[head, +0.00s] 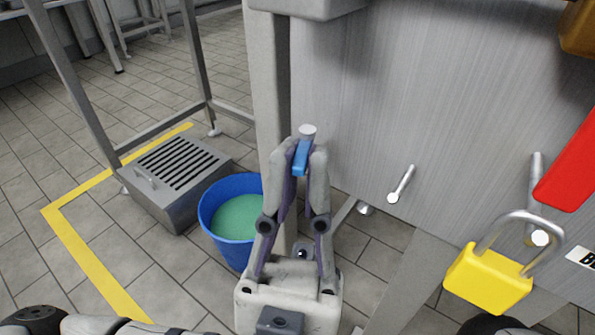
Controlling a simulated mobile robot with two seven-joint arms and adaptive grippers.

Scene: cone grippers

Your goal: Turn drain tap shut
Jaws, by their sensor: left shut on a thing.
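My left gripper (303,165) stands in the middle of the head view, its fingers pointing away from me. It is shut on the blue handle of the drain tap (301,153), which shows between the fingertips. A pale round end (308,131) shows just beyond the handle. The tap's body and outlet are mostly hidden behind the fingers, so I cannot tell how far the tap is turned. My right gripper is not in view.
A blue bucket (228,252) of green liquid stands on the tiles left of the gripper. A slotted metal box (163,203) stands beyond it. The steel panel (440,110) at right carries a metal peg (401,184), a yellow padlock (488,279) and a red part (570,170).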

